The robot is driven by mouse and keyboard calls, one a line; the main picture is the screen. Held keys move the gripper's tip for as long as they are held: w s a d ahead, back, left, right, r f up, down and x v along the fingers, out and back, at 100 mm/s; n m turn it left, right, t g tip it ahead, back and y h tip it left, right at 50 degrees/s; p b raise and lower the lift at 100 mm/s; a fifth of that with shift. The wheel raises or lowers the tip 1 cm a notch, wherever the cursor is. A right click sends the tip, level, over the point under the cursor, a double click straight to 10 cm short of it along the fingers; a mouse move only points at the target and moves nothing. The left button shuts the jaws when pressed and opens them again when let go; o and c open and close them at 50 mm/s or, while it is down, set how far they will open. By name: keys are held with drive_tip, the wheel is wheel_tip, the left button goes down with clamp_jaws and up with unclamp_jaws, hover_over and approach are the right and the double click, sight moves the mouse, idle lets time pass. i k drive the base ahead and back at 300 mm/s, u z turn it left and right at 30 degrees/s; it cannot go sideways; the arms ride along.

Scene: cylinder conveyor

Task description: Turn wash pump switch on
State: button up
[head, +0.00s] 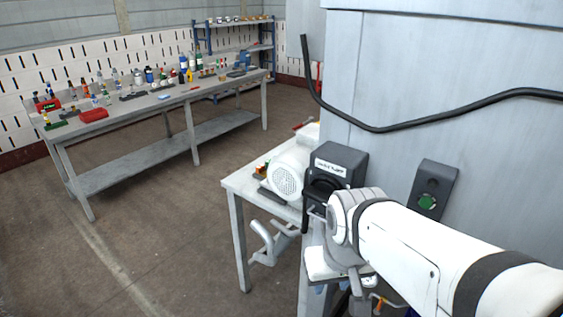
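A black switch box (342,158) with a white label stands at the back of the small table, beside a grey metal wall. The label is too small to read surely, so I cannot confirm that this is the wash pump switch. A dark rounded part shows on its front, partly hidden by my arm, and its on or off position cannot be told. My gripper (315,212) is at the end of my white arm, just in front of the box's lower part. Its fingers are small and partly hidden; whether they touch the switch is unclear.
A white round-faced motor-like unit (286,180) stands left of the box on the small table (238,185). A dark panel with a green button (428,202) is on the metal wall. A black cable (440,112) crosses above. A long workbench (140,108) stands back left; floor between is clear.

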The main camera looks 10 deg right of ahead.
sight(323, 189)
drive_tip(key=i, duration=0.2)
drive_tip(key=z, duration=0.95)
drive_tip(key=k, duration=0.6)
drive_tip(key=u, duration=0.05)
